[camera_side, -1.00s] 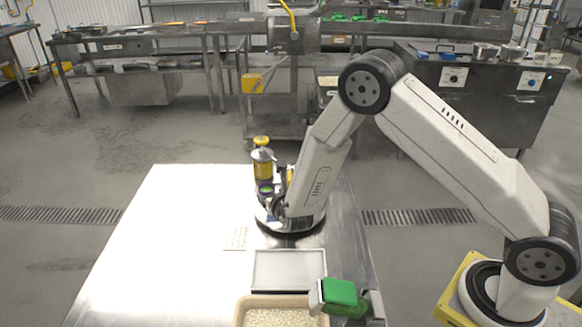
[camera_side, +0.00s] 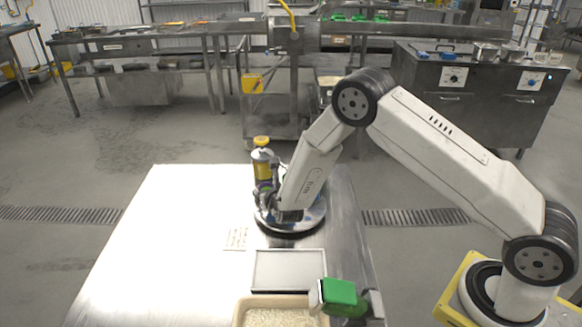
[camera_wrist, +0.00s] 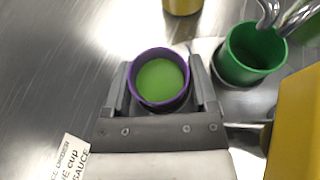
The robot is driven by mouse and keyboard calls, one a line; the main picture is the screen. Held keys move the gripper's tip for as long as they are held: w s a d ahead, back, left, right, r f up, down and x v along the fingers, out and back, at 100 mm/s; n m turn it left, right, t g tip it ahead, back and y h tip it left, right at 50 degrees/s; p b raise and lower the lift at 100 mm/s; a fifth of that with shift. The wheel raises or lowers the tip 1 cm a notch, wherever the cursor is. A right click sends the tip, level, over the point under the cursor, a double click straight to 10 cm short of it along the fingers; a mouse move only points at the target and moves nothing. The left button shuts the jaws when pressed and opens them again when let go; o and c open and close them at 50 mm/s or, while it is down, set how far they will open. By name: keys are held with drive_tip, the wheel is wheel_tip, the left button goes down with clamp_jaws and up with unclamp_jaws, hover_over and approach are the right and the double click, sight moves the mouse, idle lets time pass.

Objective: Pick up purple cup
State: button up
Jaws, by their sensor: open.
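The purple cup (camera_wrist: 158,76) stands upright in the wrist view, its purple rim around a green inside. My gripper (camera_wrist: 160,90) is open, with one finger on each side of the cup. The cup sits between the fingers, close to both; I cannot tell whether they touch it. In the side view my gripper (camera_side: 288,216) is low over the round metal tray (camera_side: 310,219) at the table's far end. The cup is mostly hidden there.
A green cup (camera_wrist: 250,52) with shiny metal handles stands right of the purple cup. A yellow object (camera_wrist: 296,120) is close at the right, another yellow item (camera_wrist: 183,5) beyond. A printed card (camera_wrist: 70,158) lies at lower left. A rice bin (camera_side: 240,312) stands at the table's near end.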

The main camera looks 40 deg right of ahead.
idle(0.3)
drive_tip(key=c, duration=1)
drive_tip(key=shift+o, duration=0.2)
drive_tip(key=shift+a+r, duration=0.1)
drive_tip(key=shift+s+a+r, duration=0.35)
drive_tip(key=shift+s+r, duration=0.05)
drive_tip(key=shift+r, duration=0.15)
drive_tip(key=s+a+r, duration=0.6)
drive_tip(key=s+a, duration=0.3)
drive_tip(key=shift+r, duration=0.35)
drive_tip(key=shift+r, duration=0.1)
drive_tip(key=s+d+r, duration=0.1)
drive_tip(key=d+r, duration=0.3)
drive_tip(key=r, duration=0.3)
drive_tip(key=s+d+r+n+y, duration=0.1)
drive_tip(key=s+d+r, duration=0.1)
drive_tip(key=d+r, duration=0.3)
wheel_tip(320, 180, up, 3)
